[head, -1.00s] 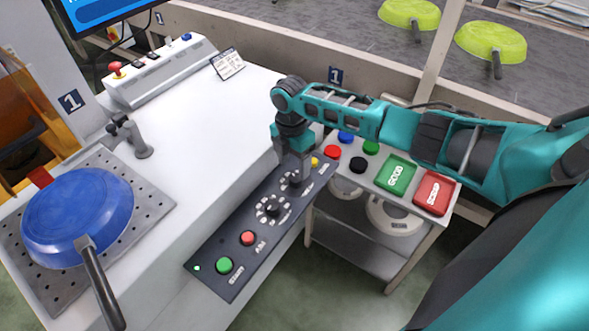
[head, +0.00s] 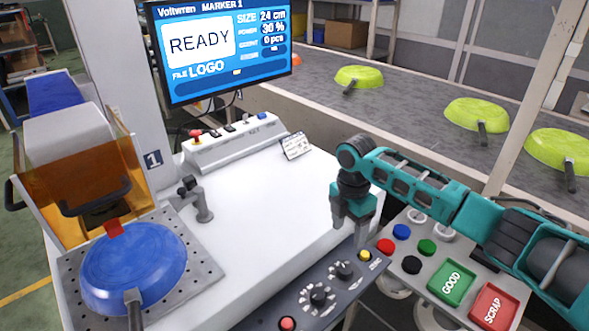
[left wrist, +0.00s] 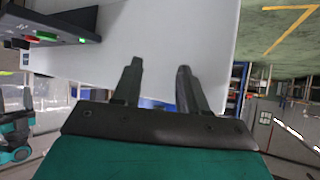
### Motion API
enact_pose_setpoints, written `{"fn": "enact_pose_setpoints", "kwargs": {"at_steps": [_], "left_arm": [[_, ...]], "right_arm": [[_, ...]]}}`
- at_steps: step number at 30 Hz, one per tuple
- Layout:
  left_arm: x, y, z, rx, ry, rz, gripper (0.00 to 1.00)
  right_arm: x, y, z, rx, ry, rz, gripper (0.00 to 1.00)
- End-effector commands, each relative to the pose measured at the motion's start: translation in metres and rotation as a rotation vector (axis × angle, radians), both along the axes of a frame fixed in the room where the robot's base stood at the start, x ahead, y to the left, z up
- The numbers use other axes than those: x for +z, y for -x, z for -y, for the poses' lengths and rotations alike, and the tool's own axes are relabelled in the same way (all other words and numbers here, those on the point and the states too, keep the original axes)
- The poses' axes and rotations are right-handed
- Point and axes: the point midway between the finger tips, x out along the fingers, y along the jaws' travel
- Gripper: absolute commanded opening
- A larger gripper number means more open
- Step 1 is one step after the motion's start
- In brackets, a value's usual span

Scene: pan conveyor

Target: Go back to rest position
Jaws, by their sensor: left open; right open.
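My right gripper (head: 349,227) is open and empty in the head view. It points down above the far right end of the dark control panel (head: 300,301), beside the yellow button (head: 364,255). I cannot tell whether a finger touches the panel. My left gripper (left wrist: 158,78) shows only in the left wrist view. It is open with nothing between its fingers, in front of a plain white surface (left wrist: 190,30).
A blue pan (head: 133,262) lies on a perforated plate (head: 205,272) at left, by an orange-shielded marker (head: 75,165). A monitor (head: 225,50) reads READY. Green GOOD (head: 452,284) and red SCRAP (head: 494,306) pads lie at right. Lime pans (head: 477,113) sit on the conveyor (head: 400,105).

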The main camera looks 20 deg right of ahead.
Motion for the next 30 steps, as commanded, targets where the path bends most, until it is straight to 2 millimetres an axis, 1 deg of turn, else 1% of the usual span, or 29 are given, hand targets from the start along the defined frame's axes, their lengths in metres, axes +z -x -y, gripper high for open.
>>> {"fn": "enact_pose_setpoints", "kwargs": {"at_steps": [4, 5, 8, 11, 13, 15, 19, 21, 24, 26, 30], "left_arm": [[0.0, 0.0, 0.0, 0.0, 0.0, -0.001, 0.43], [0.0, 0.0, 0.0, 0.0, 0.0, -0.001, 0.43], [-0.001, 0.001, 0.0, 0.0, 0.0, -0.002, 0.43], [-0.001, 0.001, 0.0, 0.0, -0.001, -0.003, 0.43], [-0.001, 0.002, 0.0, 0.0, -0.001, -0.004, 0.43], [-0.001, 0.002, 0.0, 0.0, -0.001, -0.004, 0.43], [-0.001, 0.002, 0.0, -0.001, -0.001, -0.006, 0.43], [-0.001, 0.003, 0.0, -0.001, -0.001, -0.006, 0.43], [-0.002, 0.003, 0.0, -0.001, -0.001, -0.006, 0.43], [-0.002, 0.003, 0.0, -0.001, -0.001, -0.007, 0.43], [-0.002, 0.003, 0.0, -0.001, -0.001, -0.007, 0.43]], "right_arm": [[-0.004, 0.003, -0.005, -0.003, -0.003, -0.001, 0.64], [-0.007, 0.006, -0.009, -0.006, -0.005, 0.0, 0.64], [-0.023, 0.02, -0.032, -0.034, -0.017, 0.007, 0.64], [-0.043, 0.045, -0.065, -0.099, -0.045, 0.028, 0.64], [-0.054, 0.065, -0.088, -0.169, -0.071, 0.048, 0.64], [-0.06, 0.084, -0.108, -0.254, -0.102, 0.068, 0.64], [-0.065, 0.12, -0.135, -0.445, -0.163, 0.103, 0.64], [-0.065, 0.139, -0.144, -0.567, -0.195, 0.119, 0.64], [-0.06, 0.164, -0.148, -0.76, -0.232, 0.141, 0.64], [-0.056, 0.179, -0.147, -0.883, -0.249, 0.153, 0.64], [-0.045, 0.208, -0.135, -1.148, -0.266, 0.185, 0.64]]}}
